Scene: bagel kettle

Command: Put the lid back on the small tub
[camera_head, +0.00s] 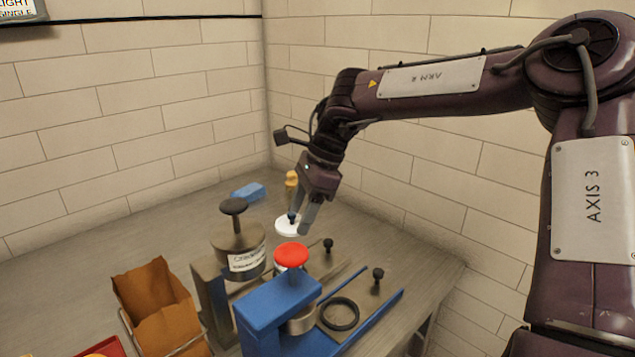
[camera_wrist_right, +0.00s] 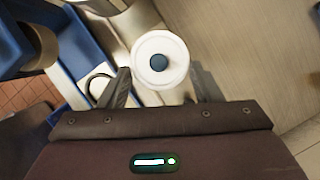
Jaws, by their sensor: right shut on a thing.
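A round white lid (camera_head: 286,227) with a dark blue knob is at my right gripper (camera_head: 301,218), above or on the back of the counter. In the right wrist view the lid (camera_wrist_right: 146,47) faces the camera between and beyond the two fingers (camera_wrist_right: 158,88). My right gripper is shut on the lid; I cannot tell whether it holds the knob or the rim. The small tub is not clearly seen; I cannot tell whether it is under the lid. My left gripper is not in view.
A blue stand (camera_head: 262,317) with a red knob (camera_head: 291,255) is in front of the lid. A brown bag (camera_head: 158,305), a blue block (camera_head: 249,192) and a yellow item (camera_head: 291,184) are around.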

